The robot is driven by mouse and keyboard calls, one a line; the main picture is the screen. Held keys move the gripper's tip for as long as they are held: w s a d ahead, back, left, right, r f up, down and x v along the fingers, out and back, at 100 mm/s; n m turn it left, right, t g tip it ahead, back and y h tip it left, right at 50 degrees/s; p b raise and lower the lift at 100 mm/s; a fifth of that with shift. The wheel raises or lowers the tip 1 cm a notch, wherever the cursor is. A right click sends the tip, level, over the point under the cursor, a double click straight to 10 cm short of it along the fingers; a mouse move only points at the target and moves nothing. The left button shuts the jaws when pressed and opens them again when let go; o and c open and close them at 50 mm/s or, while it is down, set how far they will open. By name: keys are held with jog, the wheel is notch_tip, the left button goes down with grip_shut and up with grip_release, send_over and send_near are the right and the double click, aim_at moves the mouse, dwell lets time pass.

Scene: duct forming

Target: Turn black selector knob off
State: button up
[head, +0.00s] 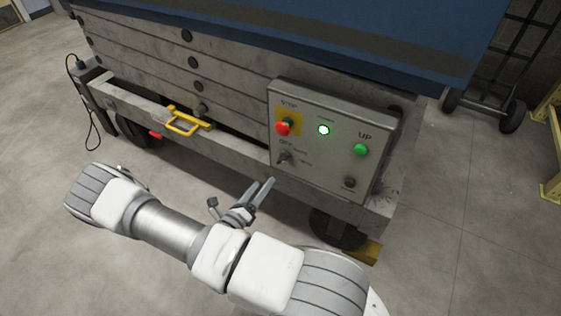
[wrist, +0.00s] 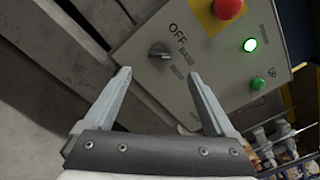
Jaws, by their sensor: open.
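The selector knob (head: 285,157) is on the lower left of the grey control panel, below the red stop button. In the wrist view the dark knob (wrist: 159,52) has a lighter grip bar and sits beside the printed word OFF. Smaller lettering near it is too blurred to read, and I cannot tell which label it points to. My gripper (head: 261,182) is below and left of the knob in the head view, apart from the panel. In the wrist view my gripper (wrist: 159,74) is open and empty, with the knob showing beyond the gap between its fingertips.
The control panel (head: 310,180) also carries a red stop button (head: 284,127), a lit white-green lamp (head: 323,130), a green UP button (head: 361,150) and a dark round fitting (head: 350,183). A yellow handle (head: 184,122) juts out at left. Open floor lies in front.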

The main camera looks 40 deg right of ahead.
aim_at(279, 162)
jog(key=b+x, duration=0.2)
jog(key=x, duration=1)
jog(key=shift+d, duration=0.2)
jog(key=c, duration=1.4)
jog(key=shift+n, duration=0.4)
jog(key=n+p, duration=0.1)
jog(key=n, duration=0.1)
jog(key=shift+w+a+n+p, duration=0.1)
jog(key=shift+n+p, duration=0.2)
jog(key=shift+p, duration=0.05)
jog(key=n, duration=0.2)
jog(key=n+p, duration=0.1)
jog(key=n, duration=0.2)
jog(key=shift+f+n, duration=0.2)
jog(key=shift+n, duration=0.1)
